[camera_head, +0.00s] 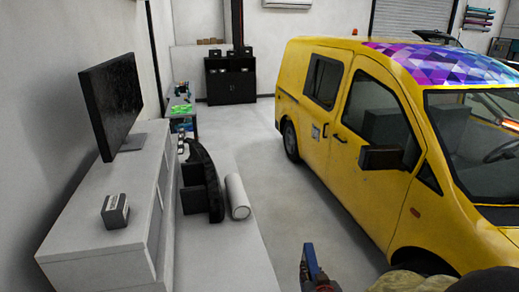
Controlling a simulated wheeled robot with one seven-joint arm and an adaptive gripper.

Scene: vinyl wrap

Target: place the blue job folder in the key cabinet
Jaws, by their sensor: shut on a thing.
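My gripper (316,279) shows at the bottom edge, right of centre, and is partly cut off. It is shut on a narrow blue thing (311,260), seen nearly edge-on, which looks like the blue job folder. The folder is held up in front of the grey floor, left of the yellow van. A black cabinet (230,81) with doors stands against the far wall, well away from my gripper. I cannot tell whether it is the key cabinet; no other cabinet is clearly a key cabinet.
A yellow van (345,140) fills the right. A long white unit (105,225) on the left bears a black screen (112,101) and a small grey box (115,211). A white roll (237,196) lies beside a black chair-like thing (205,180). Clear floor runs between.

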